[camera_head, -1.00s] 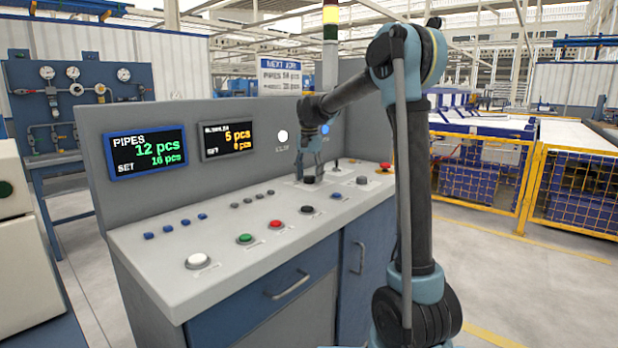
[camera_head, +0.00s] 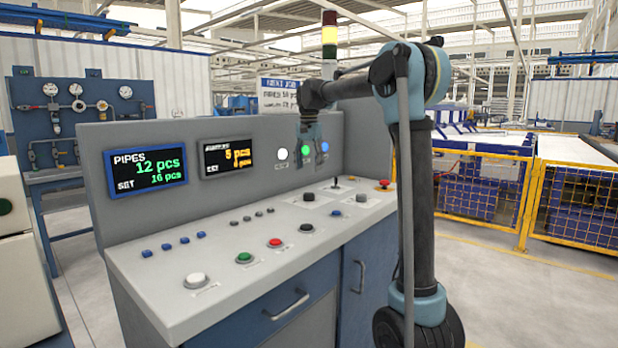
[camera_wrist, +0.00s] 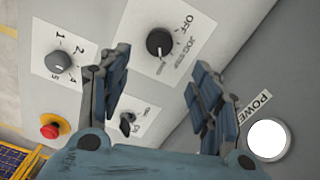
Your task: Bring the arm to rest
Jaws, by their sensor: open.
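My arm (camera_head: 417,170) stands at the right of the control console, with its forearm reaching left over it. My gripper (camera_wrist: 160,68) is open and empty in the wrist view, its two blue-grey fingers apart. In the head view it is small and hangs above the console, in front of the back panel; its fingertips are hard to make out there. Below it is a black rotary knob (camera_wrist: 160,44) with an OFF label, which also shows in the head view (camera_head: 308,197). The gripper is clear of the knob.
The back panel holds a PIPES display (camera_head: 146,178), a second display (camera_head: 228,157) and lit lamps. A yellow fence (camera_head: 575,210) stands right, beyond open floor.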

